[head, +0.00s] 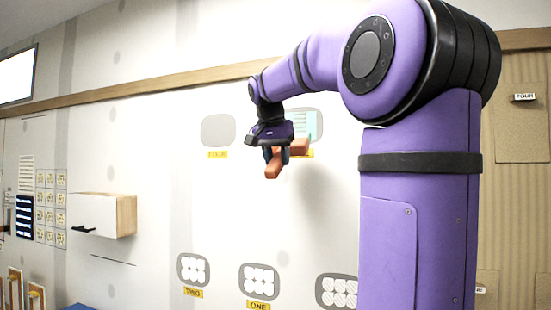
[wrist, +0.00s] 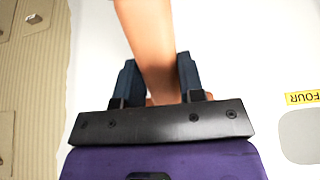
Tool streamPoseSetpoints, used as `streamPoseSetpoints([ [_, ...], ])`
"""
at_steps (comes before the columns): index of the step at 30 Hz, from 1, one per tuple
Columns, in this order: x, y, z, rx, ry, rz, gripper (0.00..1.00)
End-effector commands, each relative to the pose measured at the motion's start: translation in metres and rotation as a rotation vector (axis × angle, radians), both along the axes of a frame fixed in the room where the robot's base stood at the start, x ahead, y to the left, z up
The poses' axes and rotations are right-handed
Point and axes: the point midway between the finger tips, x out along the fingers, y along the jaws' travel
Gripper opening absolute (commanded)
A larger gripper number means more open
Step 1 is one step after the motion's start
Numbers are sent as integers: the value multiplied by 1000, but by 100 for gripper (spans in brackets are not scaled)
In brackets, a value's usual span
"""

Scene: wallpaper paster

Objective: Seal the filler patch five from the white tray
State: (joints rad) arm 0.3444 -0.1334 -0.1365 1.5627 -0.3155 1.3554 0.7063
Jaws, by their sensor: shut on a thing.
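My gripper (head: 276,158) is shut on an orange-brown, block-like tool (head: 273,166) in front of the white wall. In the wrist view the tool (wrist: 150,45) stands between the two blue fingers (wrist: 160,85) and runs out of the top of the picture. A grey patch with pale teal strips (head: 304,122) is on the wall just right of and behind my gripper. I cannot make out a white tray.
A plain grey patch (head: 217,130) is at the upper left; the wrist view shows its FOUR label (wrist: 302,97). Lower patches marked TWO (head: 193,269) and ONE (head: 259,280) carry white discs. A white-fronted wooden box (head: 112,215) juts from the wall at left.

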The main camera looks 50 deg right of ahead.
Motion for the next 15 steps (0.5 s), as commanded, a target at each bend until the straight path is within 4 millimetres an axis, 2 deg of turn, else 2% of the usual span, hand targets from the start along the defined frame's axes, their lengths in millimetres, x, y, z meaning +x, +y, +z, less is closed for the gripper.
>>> streamPoseSetpoints([
  [9, 13, -32, 0, -1, -1, -2, 6],
  [15, 19, -45, 0, 0, -2, 0, 6],
])
